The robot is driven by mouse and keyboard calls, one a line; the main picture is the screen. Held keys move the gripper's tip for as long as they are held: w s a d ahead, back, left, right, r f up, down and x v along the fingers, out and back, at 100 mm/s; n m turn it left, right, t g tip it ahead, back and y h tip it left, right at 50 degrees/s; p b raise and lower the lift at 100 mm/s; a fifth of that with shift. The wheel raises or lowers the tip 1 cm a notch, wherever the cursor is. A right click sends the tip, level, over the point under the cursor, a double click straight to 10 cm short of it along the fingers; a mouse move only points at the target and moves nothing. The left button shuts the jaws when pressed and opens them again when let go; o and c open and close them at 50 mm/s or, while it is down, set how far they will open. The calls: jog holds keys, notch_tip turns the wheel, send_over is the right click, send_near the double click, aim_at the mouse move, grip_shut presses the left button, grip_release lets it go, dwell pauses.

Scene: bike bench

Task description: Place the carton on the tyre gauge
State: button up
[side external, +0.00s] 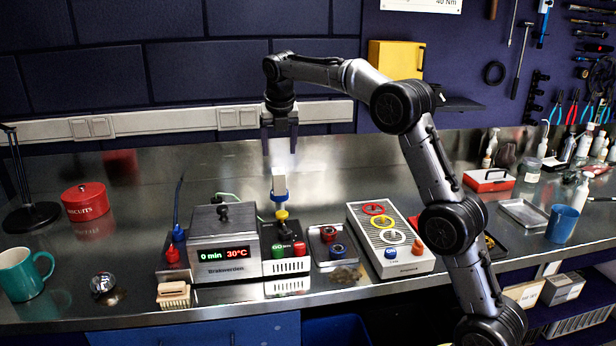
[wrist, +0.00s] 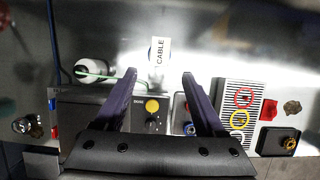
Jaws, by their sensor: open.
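A small white carton (side external: 283,176) stands upright behind the instruments in the side view. In the wrist view its top (wrist: 160,51) reads "CABLE". Directly under it is a round blue-rimmed thing (side external: 279,194), which looks like the tyre gauge. The carton appears to rest on it; most of its face is covered. In the wrist view only a bit of blue edge shows beside the carton. My gripper (side external: 280,140) is open above the carton and apart from it, fingers pointing down. In the wrist view the carton lies just beyond the open fingertips (wrist: 160,77), with nothing held.
In front stand a grey heater box with a display (side external: 226,250), a black unit with a yellow knob (side external: 284,240), a small tray with knobs (side external: 333,256) and a pale panel with coloured rings (side external: 390,236). The steel bench behind and left of the carton is mostly clear.

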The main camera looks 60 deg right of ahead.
jog(key=s+a+r+m+t+y, duration=0.1)
jog(key=s+a+r+m, duration=0.1)
jog(key=s+a+m, duration=0.55)
jog(key=s+a+r+m, duration=0.25)
jog(key=s+m, duration=0.25)
jog(key=s, duration=0.5)
jog(key=s+a+f+m, duration=0.2)
jog(key=s+f+m, duration=0.1)
jog(key=s, duration=0.4)
jog(key=s+a+f+m+t+y, duration=0.1)
jog(key=s+a+f+m, duration=0.1)
jog(key=s+f+m, duration=0.2)
jog(key=s+a+f+m+y, duration=0.1)
jog(key=s+a+f+m, duration=0.2)
jog(key=s+m, duration=0.4)
jog(key=s+f, duration=0.1)
jog(key=s, duration=0.1)
jog(key=shift+s, duration=0.4)
